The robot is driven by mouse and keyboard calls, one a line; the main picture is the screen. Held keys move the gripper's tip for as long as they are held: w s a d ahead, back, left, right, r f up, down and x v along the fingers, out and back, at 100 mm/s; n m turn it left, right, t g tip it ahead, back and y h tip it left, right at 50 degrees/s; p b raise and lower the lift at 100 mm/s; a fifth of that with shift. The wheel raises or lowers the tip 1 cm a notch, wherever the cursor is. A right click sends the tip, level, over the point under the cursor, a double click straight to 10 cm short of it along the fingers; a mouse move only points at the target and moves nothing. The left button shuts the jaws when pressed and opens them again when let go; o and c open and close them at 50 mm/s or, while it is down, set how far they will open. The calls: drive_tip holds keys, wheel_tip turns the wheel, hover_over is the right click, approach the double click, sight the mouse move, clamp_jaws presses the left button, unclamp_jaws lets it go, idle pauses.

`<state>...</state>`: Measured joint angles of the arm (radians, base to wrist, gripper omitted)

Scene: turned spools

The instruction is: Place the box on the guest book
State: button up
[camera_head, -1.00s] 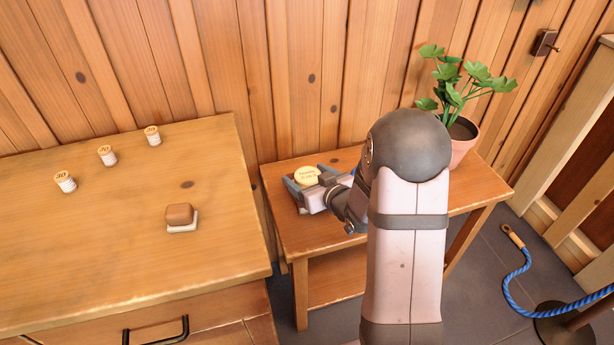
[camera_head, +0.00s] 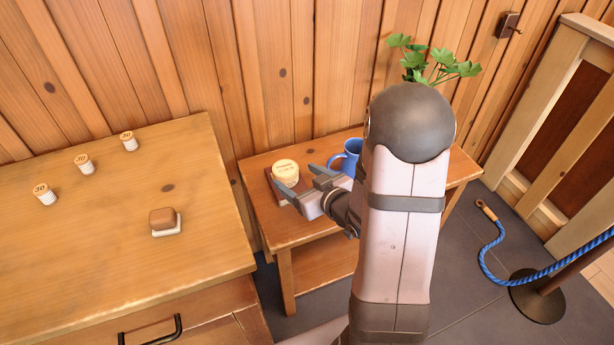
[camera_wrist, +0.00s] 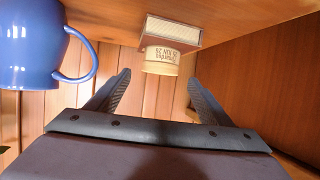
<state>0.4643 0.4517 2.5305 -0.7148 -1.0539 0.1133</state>
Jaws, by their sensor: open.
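The round cream box (camera_head: 285,170) with lettering on it rests on the dark red guest book (camera_head: 271,188) on the small side table. The wrist view is upside down. There the box (camera_wrist: 172,63) sits flat against the cover of the red book (camera_wrist: 172,32) with pale page edges, and the two appear to touch. My gripper (camera_head: 296,182) is open and empty. In the wrist view its two fingertips (camera_wrist: 159,78) are spread on either side of the box's near side, with a gap at each side. Part of the book is hidden behind my fingers in the head view.
A blue mug (camera_head: 347,158) stands on the side table (camera_head: 300,232), close beside my gripper. A plant (camera_head: 436,68) is behind my arm. The larger table (camera_head: 100,235) at left holds several small labelled spools and a brown block (camera_head: 164,219) on a white base.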

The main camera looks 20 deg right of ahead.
drive_tip(key=p+v, duration=0.4)
drive_tip(key=p, duration=0.3)
drive_tip(key=shift+r, duration=0.1)
drive_tip(key=f+g, duration=0.1)
drive_tip(key=g+h, duration=0.1)
drive_tip(key=g, duration=0.1)
drive_tip(key=shift+s+d+f+h, duration=0.25)
drive_tip(key=shift+d+f+h, duration=0.05)
drive_tip(key=shift+d+f, duration=0.05)
drive_tip(key=s+a+r+g, duration=0.2)
drive_tip(key=s+g, duration=0.1)
drive_tip(key=s, duration=0.3)
drive_tip(key=s+a+r+m+g, duration=0.1)
drive_tip(key=s+a+r+g, duration=0.1)
drive_tip(key=s, duration=0.4)
drive_tip(key=s+a+r+m+g+h, duration=0.1)
drive_tip(key=s+a+r+g, duration=0.1)
drive_tip(key=s+g, duration=0.3)
drive_tip(key=shift+s+a+r, duration=0.3)
drive_tip(key=shift+s+a, duration=0.5)
drive_tip(key=shift+a, duration=0.05)
